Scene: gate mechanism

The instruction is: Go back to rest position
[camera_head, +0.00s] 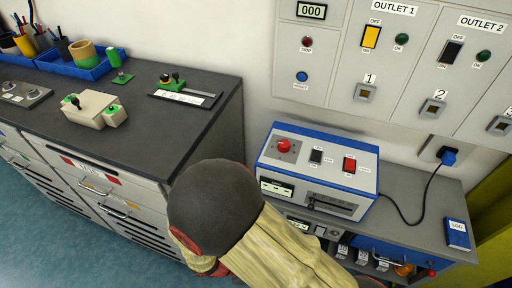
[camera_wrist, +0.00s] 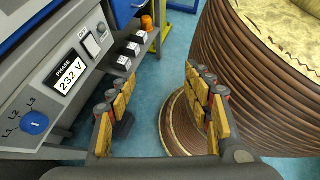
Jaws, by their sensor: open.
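My gripper (camera_wrist: 160,115) shows in the wrist view with its two yellow-padded fingers spread apart. It is open, and nothing is between the fingers but blue floor and part of a ribbed brown thing beyond. In the head view my arm crosses the lower middle in front of the bench, and the gripper itself is hidden there. In the wrist view a panel with a "PHASE 232 V" display (camera_wrist: 68,77) and a blue knob (camera_wrist: 35,123) lies left of the gripper, apart from it.
A blue-and-white box with a red knob (camera_head: 284,146) stands on the right bench. A dark-topped cabinet (camera_head: 150,140) is at the left. An outlet panel (camera_head: 400,55) covers the wall. A blue LOG book (camera_head: 457,233) lies at the bench's right. A large ribbed brown cylinder (camera_wrist: 255,80) stands close right of the gripper.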

